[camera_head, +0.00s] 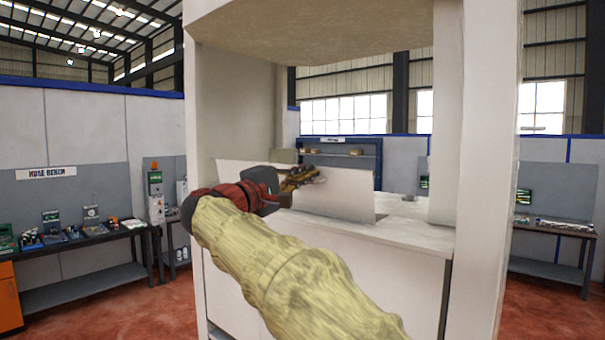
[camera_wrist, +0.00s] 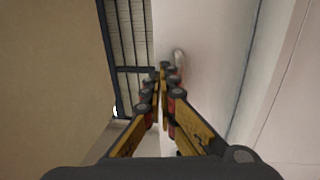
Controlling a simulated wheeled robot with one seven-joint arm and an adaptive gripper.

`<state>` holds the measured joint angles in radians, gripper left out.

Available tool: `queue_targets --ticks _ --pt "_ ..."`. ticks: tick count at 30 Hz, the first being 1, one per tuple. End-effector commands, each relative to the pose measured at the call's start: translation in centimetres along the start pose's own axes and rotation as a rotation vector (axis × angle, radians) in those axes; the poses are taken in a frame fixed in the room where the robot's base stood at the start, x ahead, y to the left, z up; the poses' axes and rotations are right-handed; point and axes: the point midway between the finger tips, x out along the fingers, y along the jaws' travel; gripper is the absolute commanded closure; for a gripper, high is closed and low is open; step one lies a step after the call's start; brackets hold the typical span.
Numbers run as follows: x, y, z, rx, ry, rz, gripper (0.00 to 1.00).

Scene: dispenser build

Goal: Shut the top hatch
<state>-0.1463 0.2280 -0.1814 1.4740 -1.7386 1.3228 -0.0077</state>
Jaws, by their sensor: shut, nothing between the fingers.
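A white dispenser cabinet (camera_head: 472,130) fills the middle of the head view, with a wide opening in its upper half. A low white panel (camera_head: 346,196), which looks like the top hatch, stands up along the opening's lower part. It is not across the whole opening, and the room shows above it. My gripper (camera_head: 318,176) is shut and empty in front of this panel; whether it touches is unclear. In the wrist view the closed fingertips (camera_wrist: 164,72) point along a pale surface (camera_wrist: 215,50) with a small light knob (camera_wrist: 179,57) just beyond them.
The cabinet's right post (camera_head: 455,110) and overhead slab (camera_head: 320,25) frame the opening. A bench with several small items (camera_head: 85,232) stands at left, and another table (camera_head: 555,228) at right. Red floor shows on both sides.

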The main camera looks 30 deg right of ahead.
Motion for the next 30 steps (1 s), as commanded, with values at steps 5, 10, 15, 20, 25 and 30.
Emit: queue_targets --ticks 5,10,15,20,25,30 --pt "0.0 0.0 0.0 0.0 0.0 -0.001 1.0" --pt "0.4 0.3 0.0 0.0 0.0 -0.024 1.0" --pt "0.8 0.3 0.1 0.001 0.0 -0.055 1.0" --pt "1.1 0.3 0.1 -0.001 -0.001 -0.076 1.0" --pt "1.7 0.5 0.2 0.0 -0.002 -0.111 1.0" --pt "2.9 0.8 0.4 0.001 -0.002 -0.182 1.0"
